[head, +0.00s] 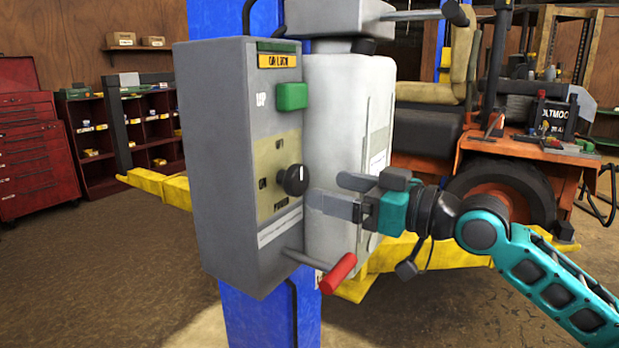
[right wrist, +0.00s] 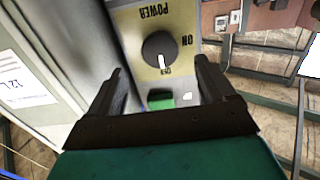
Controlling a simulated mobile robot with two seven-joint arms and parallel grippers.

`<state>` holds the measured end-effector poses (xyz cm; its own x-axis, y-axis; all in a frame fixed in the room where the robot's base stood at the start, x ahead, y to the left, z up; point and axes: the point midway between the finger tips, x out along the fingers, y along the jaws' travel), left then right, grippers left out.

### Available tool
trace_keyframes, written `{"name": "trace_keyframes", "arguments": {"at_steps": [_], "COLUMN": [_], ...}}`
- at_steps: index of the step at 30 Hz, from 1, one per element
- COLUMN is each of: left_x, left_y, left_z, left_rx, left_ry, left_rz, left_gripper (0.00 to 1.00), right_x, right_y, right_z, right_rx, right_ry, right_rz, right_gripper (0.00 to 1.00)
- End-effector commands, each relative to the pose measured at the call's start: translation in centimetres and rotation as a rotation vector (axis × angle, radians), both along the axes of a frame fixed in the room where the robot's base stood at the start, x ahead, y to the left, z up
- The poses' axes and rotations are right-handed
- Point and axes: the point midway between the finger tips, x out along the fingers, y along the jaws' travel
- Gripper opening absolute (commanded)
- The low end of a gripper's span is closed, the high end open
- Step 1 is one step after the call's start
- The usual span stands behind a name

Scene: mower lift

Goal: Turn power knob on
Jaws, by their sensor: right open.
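The round black power knob (head: 294,180) sits on a yellowish plate on the front of the grey control box (head: 212,150). Its white pointer line points up in the head view. In the right wrist view the knob (right wrist: 159,49) appears upside down, with its pointer toward a small label that seems to read OFF; ON is to the side. My right gripper (head: 328,192) is open and empty, just right of the knob in the head view. In the right wrist view its fingers (right wrist: 163,82) are apart, with the knob between and beyond them, untouched. My left gripper is not in view.
A green button (head: 292,96) is above the knob. A red-handled lever (head: 338,272) sticks out below. A white housing (head: 340,130) stands behind the box on a blue post (head: 265,315). An orange mower (head: 490,165) stands on yellow lift arms at the right.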

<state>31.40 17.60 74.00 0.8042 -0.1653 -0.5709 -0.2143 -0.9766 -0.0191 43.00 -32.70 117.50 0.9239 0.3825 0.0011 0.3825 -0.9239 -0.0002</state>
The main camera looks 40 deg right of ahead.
Motion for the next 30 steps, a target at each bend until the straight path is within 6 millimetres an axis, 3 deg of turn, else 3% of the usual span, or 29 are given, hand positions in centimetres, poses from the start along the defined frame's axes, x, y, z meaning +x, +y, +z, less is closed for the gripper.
{"name": "trace_keyframes", "arguments": {"at_steps": [15, 29, 30], "left_x": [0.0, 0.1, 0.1], "left_y": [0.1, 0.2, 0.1], "left_z": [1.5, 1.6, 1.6], "left_rx": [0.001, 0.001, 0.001], "left_ry": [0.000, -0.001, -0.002], "left_rz": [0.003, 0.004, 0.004], "left_gripper": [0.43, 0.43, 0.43], "right_x": [4.5, 5.0, 5.0], "right_y": [1.8, 2.1, 2.1], "right_z": [0.1, -0.1, 0.0], "right_rx": [0.002, 0.000, 0.000], "right_ry": [-0.001, 0.001, 0.001], "right_rz": [-0.002, -0.001, -0.001], "right_gripper": [0.83, 0.83, 0.79]}}
